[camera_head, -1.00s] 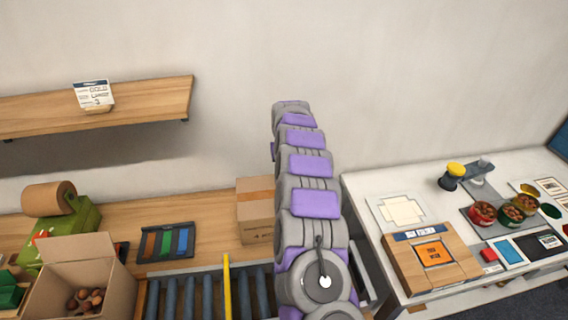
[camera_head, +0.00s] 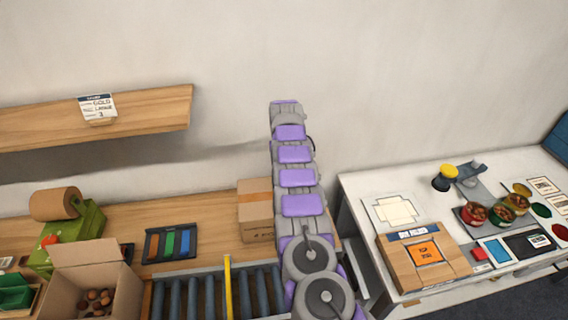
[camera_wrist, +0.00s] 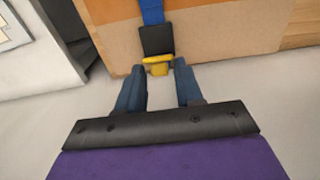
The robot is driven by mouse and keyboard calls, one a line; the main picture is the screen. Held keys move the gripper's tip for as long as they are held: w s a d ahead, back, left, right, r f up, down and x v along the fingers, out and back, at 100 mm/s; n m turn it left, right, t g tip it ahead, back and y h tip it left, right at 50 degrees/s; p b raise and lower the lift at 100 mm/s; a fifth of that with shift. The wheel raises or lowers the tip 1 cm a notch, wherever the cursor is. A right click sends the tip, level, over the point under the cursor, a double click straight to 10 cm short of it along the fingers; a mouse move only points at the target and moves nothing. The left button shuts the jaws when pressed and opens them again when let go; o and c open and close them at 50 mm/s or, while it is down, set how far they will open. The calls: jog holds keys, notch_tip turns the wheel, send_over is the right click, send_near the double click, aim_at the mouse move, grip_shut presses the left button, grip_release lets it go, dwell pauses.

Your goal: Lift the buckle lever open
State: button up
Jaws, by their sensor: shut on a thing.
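In the wrist view, a yellow buckle lever (camera_wrist: 157,65) sits at the lower end of a black buckle plate (camera_wrist: 157,40). A blue strap (camera_wrist: 151,11) runs up from the plate over a brown cardboard surface (camera_wrist: 215,30). My gripper (camera_wrist: 158,70) is shut on the yellow lever, with its two blue-grey fingers at either side of it. The lever's lower part shows between the fingertips. In the head view my arm rises in the middle of the picture; my gripper and the buckle are not visible there.
A closed cardboard box (camera_head: 256,208) stands on the wooden bench beside my arm. An open box of chestnuts (camera_head: 62,292) and a roller conveyor (camera_head: 190,294) are in front. A shelf (camera_head: 150,110) is on the wall.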

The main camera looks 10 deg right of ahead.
jog(key=shift+s+a+f, duration=0.15)
jog(key=shift+a, duration=0.15)
jog(key=o, duration=0.7)
jog(key=shift+c, duration=0.2)
jog(key=shift+o, duration=0.5)
jog(key=shift+a, duration=0.25)
jog(key=shift+d+r, duration=0.1)
jog(key=shift+r, duration=0.2)
notch_tip(320, 180, up, 17)
jog(key=p, duration=1.2)
jog(key=shift+w, duration=0.2)
jog(key=shift+f, duration=0.15)
jog(key=shift+s, duration=0.1)
